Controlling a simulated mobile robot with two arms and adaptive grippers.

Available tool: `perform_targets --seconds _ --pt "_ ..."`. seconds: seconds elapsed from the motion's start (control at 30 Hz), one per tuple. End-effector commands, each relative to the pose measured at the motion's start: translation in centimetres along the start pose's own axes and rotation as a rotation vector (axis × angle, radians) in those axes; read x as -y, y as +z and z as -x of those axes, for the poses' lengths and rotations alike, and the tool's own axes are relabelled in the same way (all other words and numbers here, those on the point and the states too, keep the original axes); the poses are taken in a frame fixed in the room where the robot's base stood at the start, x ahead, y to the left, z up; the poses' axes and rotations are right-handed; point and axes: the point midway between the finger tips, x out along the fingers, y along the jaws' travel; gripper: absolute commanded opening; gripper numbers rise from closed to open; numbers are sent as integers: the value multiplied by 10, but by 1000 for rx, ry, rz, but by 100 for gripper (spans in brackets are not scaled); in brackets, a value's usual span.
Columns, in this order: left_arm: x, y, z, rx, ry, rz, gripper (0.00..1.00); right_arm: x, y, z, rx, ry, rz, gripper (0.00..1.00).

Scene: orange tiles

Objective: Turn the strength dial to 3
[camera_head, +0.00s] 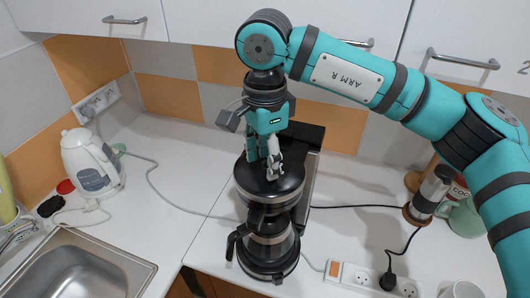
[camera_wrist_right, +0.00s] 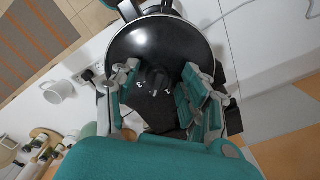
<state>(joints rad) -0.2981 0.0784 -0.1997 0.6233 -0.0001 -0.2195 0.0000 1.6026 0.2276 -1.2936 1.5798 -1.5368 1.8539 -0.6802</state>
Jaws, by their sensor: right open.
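The coffee maker stands on the white counter, with a black round top (camera_head: 292,186) and a glass carafe (camera_head: 268,252) below. In the right wrist view its black top (camera_wrist_right: 190,38) fills the upper middle. The black strength dial (camera_wrist_right: 156,78), with small white marks around it, sits there between my fingers. I cannot read its setting. My right gripper (camera_head: 266,170) points down from above at the coffee maker's top. In the wrist view my right gripper (camera_wrist_right: 160,86) is open, one finger on each side of the dial; contact is unclear. My left gripper is out of view.
A white kettle (camera_head: 88,163) and a sink (camera_head: 75,272) are at the left. A power strip (camera_head: 370,279) lies at the front right, with cables across the counter. A dark metal-and-glass canister (camera_head: 430,192) and green mug (camera_head: 466,217) stand at the right. Cabinets hang above.

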Motion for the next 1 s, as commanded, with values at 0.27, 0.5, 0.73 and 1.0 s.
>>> perform_targets --seconds 0.27,0.5,0.73,1.0 --pt "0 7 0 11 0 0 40 0 0 -2 0 0 0 44" --pt "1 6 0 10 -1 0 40 0 0 -2 0 1 0 13" --pt "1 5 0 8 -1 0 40 0 0 -2 0 1 -2 0" --pt "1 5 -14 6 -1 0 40 0 0 -4 -1 0 -72 0"
